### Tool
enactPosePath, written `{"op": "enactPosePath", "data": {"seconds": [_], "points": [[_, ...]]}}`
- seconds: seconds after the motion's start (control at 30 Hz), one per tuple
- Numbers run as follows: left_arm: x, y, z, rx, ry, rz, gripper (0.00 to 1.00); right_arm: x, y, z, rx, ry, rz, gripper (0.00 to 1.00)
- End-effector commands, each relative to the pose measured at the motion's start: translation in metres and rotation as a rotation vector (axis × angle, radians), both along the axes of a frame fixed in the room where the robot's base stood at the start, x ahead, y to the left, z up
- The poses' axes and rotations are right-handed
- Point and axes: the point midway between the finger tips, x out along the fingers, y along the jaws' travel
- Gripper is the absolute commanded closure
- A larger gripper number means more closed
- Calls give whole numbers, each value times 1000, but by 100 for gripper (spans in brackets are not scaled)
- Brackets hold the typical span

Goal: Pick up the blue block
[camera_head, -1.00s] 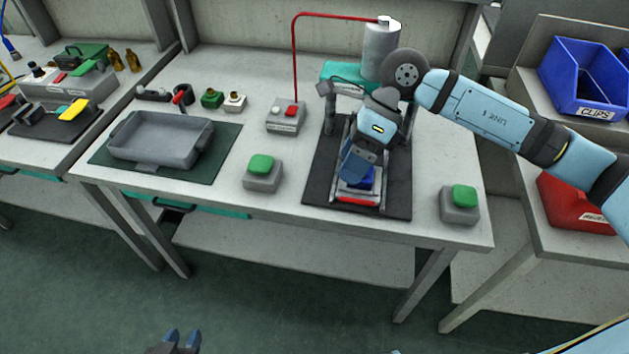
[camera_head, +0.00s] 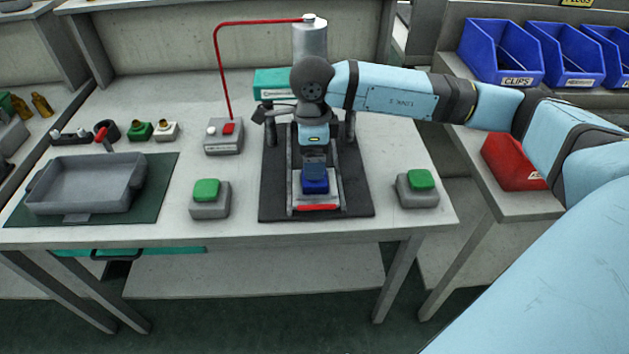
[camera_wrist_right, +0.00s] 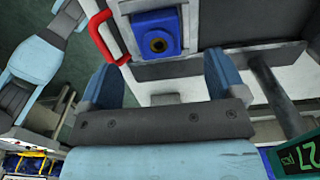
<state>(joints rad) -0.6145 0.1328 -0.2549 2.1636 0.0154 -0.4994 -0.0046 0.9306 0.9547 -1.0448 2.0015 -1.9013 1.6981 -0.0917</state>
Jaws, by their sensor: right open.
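The blue block (camera_head: 315,186) sits on the pale plate of the press-like fixture, just behind its red handle (camera_head: 318,208). In the right wrist view the blue block (camera_wrist_right: 157,35) shows a round brass-ringed hole in its face. My right gripper (camera_head: 314,167) points down at the block, its fingers partly covering the block's far side. In the wrist view my right gripper (camera_wrist_right: 162,65) is open and empty, with the block beyond the fingertips and roughly centred between them. How far apart they are in height is hard to tell. My left gripper is out of view.
Fixture posts (camera_head: 351,125) stand beside my right gripper on a black mat (camera_head: 355,198). Green-topped button boxes stand left (camera_head: 209,198) and right (camera_head: 417,188) of the mat. A grey tray (camera_head: 85,185) lies at the left.

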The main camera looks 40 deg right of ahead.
Motion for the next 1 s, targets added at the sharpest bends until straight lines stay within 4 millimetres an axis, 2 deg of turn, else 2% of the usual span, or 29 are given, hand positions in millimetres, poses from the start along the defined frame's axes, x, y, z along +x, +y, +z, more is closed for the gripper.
{"op": "enactPosePath", "data": {"seconds": [0.4, 0.63, 0.9, 1.0], "points": [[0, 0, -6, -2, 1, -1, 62, -5, -2, -50, 0, 2, 0, 11], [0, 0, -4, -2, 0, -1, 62, -5, -2, -51, 1, 1, 1, 11], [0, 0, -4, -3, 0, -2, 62, -5, -2, -51, 0, 0, 0, 73], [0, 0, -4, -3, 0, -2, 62, -4, -2, -51, 1, -1, 0, 78]]}}
